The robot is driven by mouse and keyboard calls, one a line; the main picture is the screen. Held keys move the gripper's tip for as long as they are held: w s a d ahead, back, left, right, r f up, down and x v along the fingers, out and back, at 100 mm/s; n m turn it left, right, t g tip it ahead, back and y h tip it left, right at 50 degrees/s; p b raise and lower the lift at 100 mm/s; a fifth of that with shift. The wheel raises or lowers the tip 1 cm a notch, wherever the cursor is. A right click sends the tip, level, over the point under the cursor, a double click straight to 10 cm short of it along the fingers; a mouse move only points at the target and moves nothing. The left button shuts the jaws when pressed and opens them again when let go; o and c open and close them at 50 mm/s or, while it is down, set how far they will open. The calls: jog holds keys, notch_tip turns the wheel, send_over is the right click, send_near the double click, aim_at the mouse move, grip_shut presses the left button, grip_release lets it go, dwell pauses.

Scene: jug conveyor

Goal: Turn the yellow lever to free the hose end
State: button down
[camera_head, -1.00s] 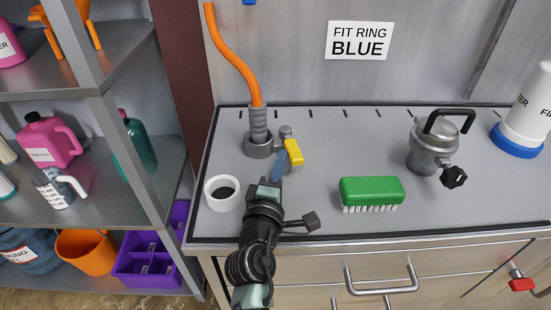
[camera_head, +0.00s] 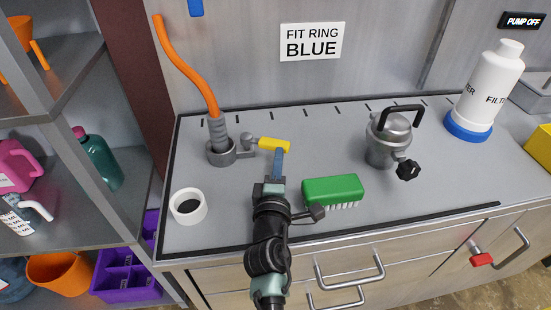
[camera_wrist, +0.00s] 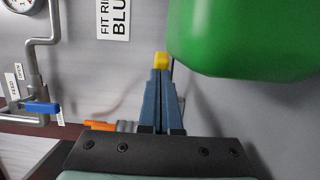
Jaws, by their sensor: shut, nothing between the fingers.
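The yellow lever (camera_head: 273,145) points to the right from its grey pivot beside the hose socket (camera_head: 221,154). The grey ribbed hose end (camera_head: 217,130) stands upright in that socket, with the orange hose (camera_head: 187,68) rising from it. My gripper (camera_head: 279,153) is shut and empty, its blue fingers at the front side of the lever's yellow grip, touching it or very close. In the wrist view the closed fingertips (camera_wrist: 160,74) have the yellow lever (camera_wrist: 160,59) just beyond them; most of it is hidden.
A green brush (camera_head: 332,189) lies right of my gripper and looms large in the wrist view. A white ring (camera_head: 188,205) sits at the left front. A metal pot (camera_head: 386,142) and a white filter bottle (camera_head: 486,90) stand further right. A shelf is at the left.

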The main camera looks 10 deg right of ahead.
jog(key=shift+w+d, duration=0.25)
jog(key=shift+d, duration=0.05)
dwell(0.5)
jog(key=v, duration=1.1)
jog(key=shift+s+a+f+b, duration=0.1)
jog(key=shift+s+b, duration=0.2)
jog(key=shift+b, duration=0.1)
jog(key=shift+s+a, duration=0.15)
jog(key=shift+s, duration=0.5)
